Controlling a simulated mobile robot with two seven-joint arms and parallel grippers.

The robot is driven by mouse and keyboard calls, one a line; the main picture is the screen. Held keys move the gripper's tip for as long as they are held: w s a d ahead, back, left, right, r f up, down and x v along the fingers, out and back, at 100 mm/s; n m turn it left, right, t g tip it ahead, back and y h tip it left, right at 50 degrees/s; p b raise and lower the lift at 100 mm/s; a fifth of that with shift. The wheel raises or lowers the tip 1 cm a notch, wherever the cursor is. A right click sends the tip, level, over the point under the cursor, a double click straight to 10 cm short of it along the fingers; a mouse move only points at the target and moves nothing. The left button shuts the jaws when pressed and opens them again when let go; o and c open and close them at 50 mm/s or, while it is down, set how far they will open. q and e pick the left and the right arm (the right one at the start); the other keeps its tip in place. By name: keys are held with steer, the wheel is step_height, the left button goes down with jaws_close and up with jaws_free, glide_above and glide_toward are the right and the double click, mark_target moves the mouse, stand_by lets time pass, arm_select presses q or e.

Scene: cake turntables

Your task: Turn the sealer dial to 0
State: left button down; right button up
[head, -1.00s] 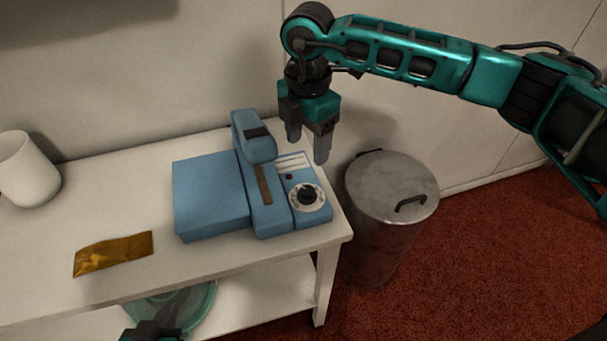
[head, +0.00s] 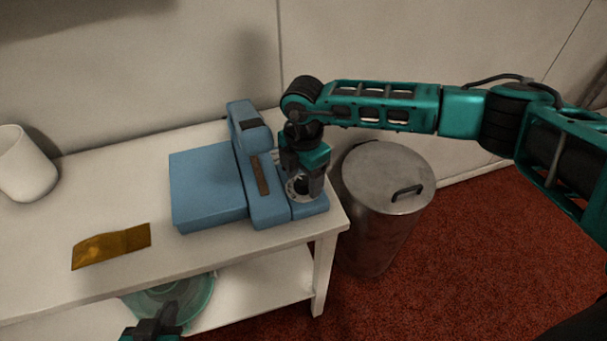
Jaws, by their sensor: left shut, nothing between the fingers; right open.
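The blue sealer (head: 207,190) stands on the white table near its right end. Its dial (head: 299,186) is on the right side panel and is mostly hidden behind my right gripper. My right gripper (head: 303,193) points down with its open fingers at the dial, one on each side of the knob as far as I can see. I cannot tell whether the fingers touch the knob. The dial's setting cannot be read. My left gripper (head: 153,330) is shut and empty at the bottom edge, in front of the table.
A gold packet (head: 111,246) lies on the table (head: 60,220) front left, and a white cup (head: 25,165) stands at the far left. A metal bin (head: 385,185) with a lid stands right of the table. A greenish round object (head: 195,305) sits on the lower shelf.

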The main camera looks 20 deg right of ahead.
steer(key=c, duration=1.1)
steer(key=shift+o, duration=0.2)
